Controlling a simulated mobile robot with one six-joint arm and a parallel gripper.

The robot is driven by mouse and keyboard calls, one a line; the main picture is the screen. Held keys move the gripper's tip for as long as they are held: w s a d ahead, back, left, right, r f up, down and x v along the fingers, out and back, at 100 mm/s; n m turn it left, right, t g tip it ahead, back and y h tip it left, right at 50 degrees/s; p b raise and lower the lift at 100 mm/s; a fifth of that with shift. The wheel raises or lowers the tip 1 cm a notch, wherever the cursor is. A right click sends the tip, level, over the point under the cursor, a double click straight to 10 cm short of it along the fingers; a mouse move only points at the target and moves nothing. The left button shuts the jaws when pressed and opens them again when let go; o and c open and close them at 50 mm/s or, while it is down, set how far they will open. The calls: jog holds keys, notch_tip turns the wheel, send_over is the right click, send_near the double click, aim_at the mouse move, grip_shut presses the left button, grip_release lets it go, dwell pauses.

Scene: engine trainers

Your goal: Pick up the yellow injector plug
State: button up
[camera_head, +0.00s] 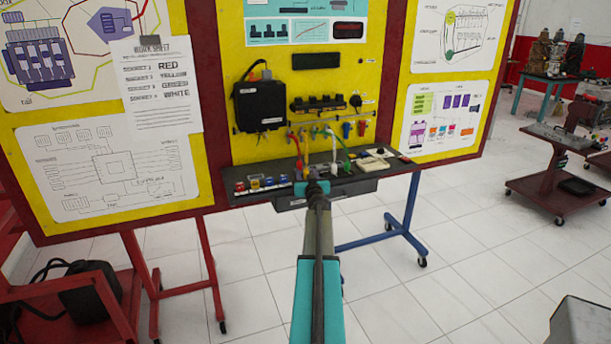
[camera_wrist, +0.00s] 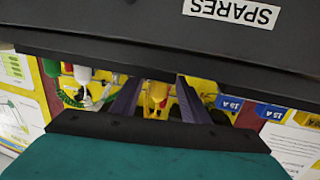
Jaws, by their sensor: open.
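A yellow plug (camera_wrist: 156,96) shows in the wrist view between the two fingers of my gripper (camera_wrist: 158,88). The fingers are apart, and I cannot tell how far beyond them the plug lies. In the head view my gripper (camera_head: 312,186) is over the front edge of the dark shelf (camera_head: 365,186) under the yellow panel. My arm hides part of the shelf there, and I cannot make out the yellow plug clearly in that view.
A dark surface with a "SPARES" label (camera_wrist: 231,11) fills the top of the wrist view, close to the fingers. Blue fuses (camera_wrist: 229,103) are to the right; a green plug (camera_wrist: 52,68) and a white plug (camera_wrist: 83,74) are to the left. A worksheet (camera_head: 160,85) hangs on the board.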

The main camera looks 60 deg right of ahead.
aim_at(306, 169)
dwell(0.4)
grip_shut()
jog(key=shift+r, duration=0.15)
jog(key=shift+r, duration=1.65)
jog(key=s+d+b+v, duration=0.2)
jog(key=b+v, duration=0.2)
jog(key=v, duration=1.1)
jog(key=shift+s+a+r, duration=0.3)
jog(key=shift+a, duration=0.05)
